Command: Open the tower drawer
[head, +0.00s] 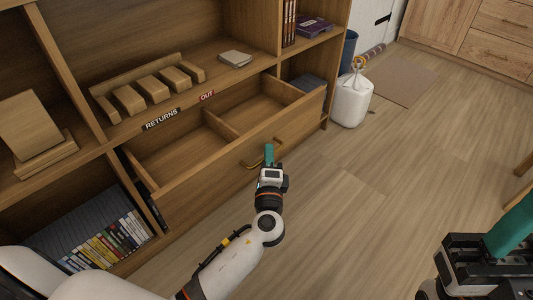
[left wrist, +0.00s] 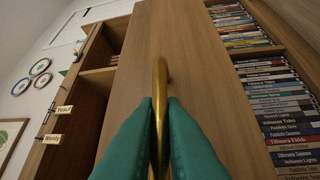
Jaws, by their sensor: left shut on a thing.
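The wooden drawer (head: 212,182) of the shelf unit stands pulled out, and its open compartments show in the head view. Its brass handle (head: 252,162) is on the drawer front. My left gripper (head: 268,152) is at this handle. In the left wrist view the two teal fingers (left wrist: 160,112) are shut around the curved brass bar (left wrist: 160,75). Part of the handle is hidden by the fingers. My right gripper (head: 500,240) is at the lower right edge of the head view, away from the drawer. Only part of it shows, so its opening cannot be judged.
The shelf unit (head: 180,50) has "RETURNS" (head: 161,120) and "OUT" (head: 207,96) labels above the drawer. Disc cases (head: 110,240) fill the lower left shelf. A white bag (head: 351,100) stands on the floor right of the unit. The wooden floor (head: 370,190) before the drawer is clear.

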